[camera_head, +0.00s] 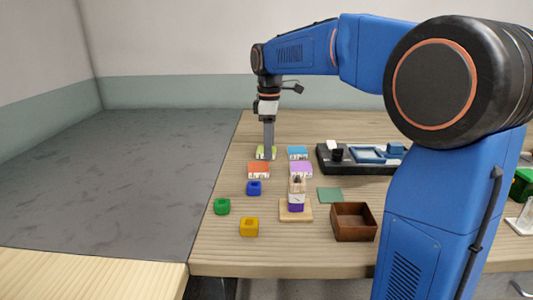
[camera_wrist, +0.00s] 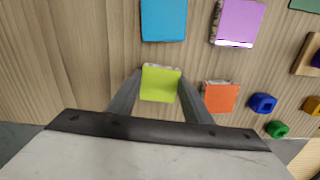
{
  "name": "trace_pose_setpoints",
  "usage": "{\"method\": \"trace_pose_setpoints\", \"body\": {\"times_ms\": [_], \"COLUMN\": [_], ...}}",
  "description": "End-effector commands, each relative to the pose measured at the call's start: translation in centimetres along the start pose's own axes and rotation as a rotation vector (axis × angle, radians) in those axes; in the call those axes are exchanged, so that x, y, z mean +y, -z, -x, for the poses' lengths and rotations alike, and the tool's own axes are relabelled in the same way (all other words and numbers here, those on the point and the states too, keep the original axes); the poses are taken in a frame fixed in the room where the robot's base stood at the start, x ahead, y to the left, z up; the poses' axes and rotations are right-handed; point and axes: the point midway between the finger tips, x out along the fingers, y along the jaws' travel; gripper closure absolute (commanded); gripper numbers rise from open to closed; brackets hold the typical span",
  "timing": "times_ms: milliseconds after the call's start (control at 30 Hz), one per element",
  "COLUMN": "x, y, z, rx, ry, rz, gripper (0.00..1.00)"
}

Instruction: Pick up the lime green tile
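The lime green tile (camera_head: 266,154) lies on the wooden table in the back row. It also shows in the wrist view (camera_wrist: 160,84), with a pale speckled edge along its top. My gripper (camera_head: 268,155) points straight down at it. In the wrist view my gripper's two fingers (camera_wrist: 160,78) stand open on the left and right sides of the tile. The fingertips are very close to its sides, and I cannot make out clear contact. The tile appears to rest on the table.
A blue tile (camera_head: 297,153), an orange tile (camera_head: 258,170) and a purple tile (camera_head: 301,170) lie close by. Farther off are a black tray (camera_head: 325,166), a brown box (camera_head: 354,234), a green square (camera_head: 330,195) and small coloured blocks (camera_head: 249,227). The table's left edge is near.

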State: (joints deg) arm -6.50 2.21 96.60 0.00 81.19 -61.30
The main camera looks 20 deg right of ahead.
Motion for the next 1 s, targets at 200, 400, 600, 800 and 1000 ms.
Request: {"method": "trace_pose_setpoints", "body": {"times_ms": [200,400,600,800,1000], "x": [0.0,0.0,0.1,0.1,0.0], "y": [0.0,0.0,0.1,0.0,0.0], "z": [0.0,0.6,3.5,7.2,9.4], "rx": [0.000,0.001,0.002,0.001,0.001], "ry": [0.000,-0.001,-0.003,-0.003,-0.001], "rz": [0.000,0.000,0.000,0.000,0.000], "gripper": [0.81,0.81,0.81,0.81,0.81]}}
